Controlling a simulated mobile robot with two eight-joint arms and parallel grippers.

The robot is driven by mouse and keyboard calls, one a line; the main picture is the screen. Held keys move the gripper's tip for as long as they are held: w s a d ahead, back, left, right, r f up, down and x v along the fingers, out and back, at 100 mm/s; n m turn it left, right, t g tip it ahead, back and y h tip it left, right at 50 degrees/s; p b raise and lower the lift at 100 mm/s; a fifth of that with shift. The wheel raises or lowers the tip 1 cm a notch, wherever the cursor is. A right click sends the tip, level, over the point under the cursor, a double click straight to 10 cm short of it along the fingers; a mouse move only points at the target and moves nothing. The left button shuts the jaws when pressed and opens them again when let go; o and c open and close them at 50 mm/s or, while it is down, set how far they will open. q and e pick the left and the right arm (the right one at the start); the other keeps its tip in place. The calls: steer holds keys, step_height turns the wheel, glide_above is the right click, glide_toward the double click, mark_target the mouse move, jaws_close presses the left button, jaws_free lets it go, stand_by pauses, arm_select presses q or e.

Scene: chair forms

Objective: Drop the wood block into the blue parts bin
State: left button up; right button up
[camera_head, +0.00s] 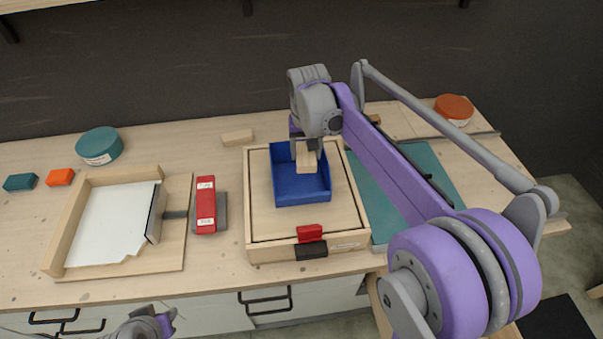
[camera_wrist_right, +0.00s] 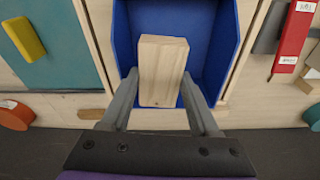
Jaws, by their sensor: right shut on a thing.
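The wood block (camera_head: 307,157) is a pale rectangular piece held in my right gripper (camera_head: 307,147). In the right wrist view the block (camera_wrist_right: 162,70) sits between the two grey fingers of the gripper (camera_wrist_right: 163,100), which are shut on it. The blue parts bin (camera_head: 302,189) is an open-topped box on a light wooden tray. In the head view the block shows over the back part of the bin. In the right wrist view the bin (camera_wrist_right: 208,45) lies behind the block, its floor partly hidden. My left gripper (camera_head: 150,325) shows only in part at the bottom edge.
The bin stands on a wooden tray (camera_head: 262,222) with red and black blocks at its front. Left are a red box (camera_head: 206,205), a paper tray (camera_head: 110,225) and a teal tin (camera_head: 99,146). Another wood piece (camera_head: 238,137) lies behind. A teal mat (camera_head: 425,165) is right.

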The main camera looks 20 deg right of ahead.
steer(key=shift+w, duration=0.1)
steer(key=o, duration=1.4)
steer(key=shift+o, duration=0.2)
steer(key=shift+r, duration=0.1)
step_height(320, 180, up, 11)
steer(key=s, duration=0.1)
steer(key=shift+s+a+f+p, duration=0.2)
steer(key=shift+s+a+p, duration=0.05)
steer(key=shift+p, duration=0.15)
steer(key=shift+s, duration=0.1)
steer(key=s+a+f+n+t, duration=0.1)
steer(key=s+a+f, duration=0.1)
steer(key=s+f, duration=0.4)
steer(key=s+a+f+n+t, duration=0.1)
steer(key=s+f, duration=0.5)
steer(key=s, duration=0.2)
steer(key=s+a+f+n+t, duration=0.2)
steer(key=s+f, duration=0.4)
steer(key=s, duration=0.1)
steer(key=shift+s+a+f+y, duration=0.1)
steer(key=shift+s+a+y, duration=0.2)
steer(key=shift+a, duration=0.05)
